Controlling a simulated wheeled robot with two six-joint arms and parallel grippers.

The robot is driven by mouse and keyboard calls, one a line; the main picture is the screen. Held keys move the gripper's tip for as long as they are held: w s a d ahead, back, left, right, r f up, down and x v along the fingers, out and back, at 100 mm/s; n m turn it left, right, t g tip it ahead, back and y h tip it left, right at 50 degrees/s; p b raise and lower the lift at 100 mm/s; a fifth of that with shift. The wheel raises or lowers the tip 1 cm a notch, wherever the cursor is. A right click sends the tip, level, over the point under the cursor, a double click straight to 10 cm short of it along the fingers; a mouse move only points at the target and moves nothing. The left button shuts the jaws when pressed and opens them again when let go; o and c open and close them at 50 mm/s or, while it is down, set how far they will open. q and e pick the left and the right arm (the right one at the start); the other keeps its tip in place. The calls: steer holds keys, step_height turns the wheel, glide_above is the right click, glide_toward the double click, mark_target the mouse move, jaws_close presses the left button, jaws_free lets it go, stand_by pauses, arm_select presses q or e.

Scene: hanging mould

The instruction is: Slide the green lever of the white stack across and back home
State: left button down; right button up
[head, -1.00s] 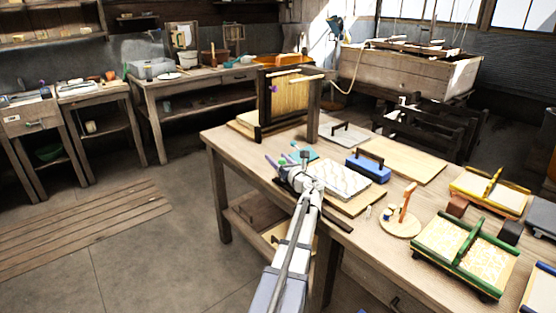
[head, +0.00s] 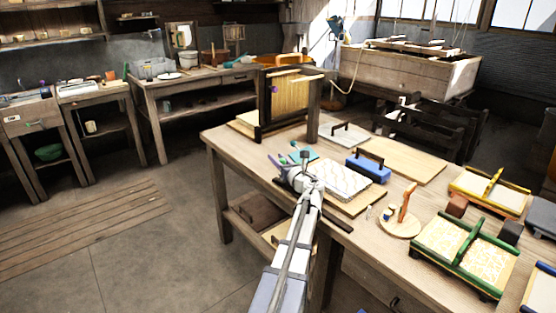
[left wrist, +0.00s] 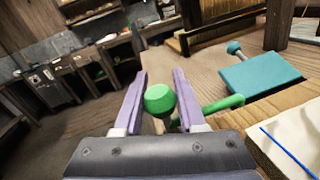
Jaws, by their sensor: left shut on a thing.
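The white stack (head: 347,178) lies near the front edge of the main table, on a wooden board. Its corner also shows at the lower right of the left wrist view (left wrist: 298,138). The green lever (left wrist: 222,104) comes out from the stack's side and ends in a round green knob (left wrist: 159,100). My left gripper (left wrist: 164,98) is shut on the green lever, with the knob between its two purple fingers. In the head view my left gripper (head: 289,167) is at the stack's left end and hides most of the lever. My right gripper is not in view.
A teal block (left wrist: 260,82) lies close beyond the lever. A blue box with a dark handle (head: 367,168) stands right of the stack. A dark upright frame (head: 284,103) stands behind.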

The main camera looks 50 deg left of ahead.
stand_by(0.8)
arm_select(q)
steer(key=w+v, duration=0.1)
steer(key=v, duration=0.8)
steer(key=w+d+v, duration=0.1)
steer(key=w+v, duration=0.1)
steer(key=v, duration=0.7)
steer(key=w+v, duration=0.2)
steer(key=v, duration=0.7)
steer(key=shift+w+d+r, duration=0.1)
steer(key=shift+w+d, duration=0.05)
steer(key=shift+d, duration=0.55)
steer(key=c, duration=0.5)
jaws_free()
steer(key=shift+d, duration=0.1)
steer(key=shift+v, duration=3.9)
